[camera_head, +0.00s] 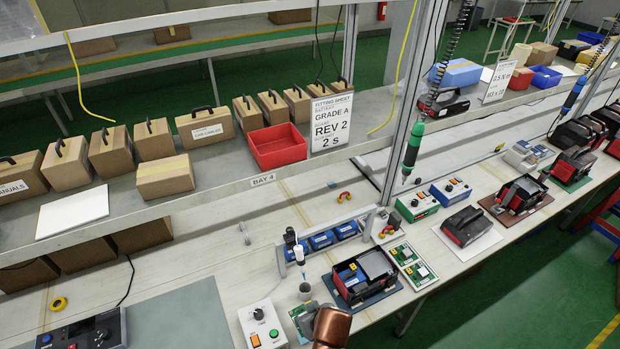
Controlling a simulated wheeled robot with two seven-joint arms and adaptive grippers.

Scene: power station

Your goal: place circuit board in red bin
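The red bin (278,154) is an open, empty-looking box on the raised shelf, left of the white sign. Two green circuit boards lie side by side on the workbench, one farther back (403,253) and one nearer (420,274), right of a black and red device. Another green board (300,322) shows at the bottom centre, partly hidden by a copper-coloured rounded part that may belong to my arm. I cannot tell whether anything holds that board. No fingertips of my left or right gripper can be made out.
A black and red device (362,275) stands on a dark mat beside the boards.

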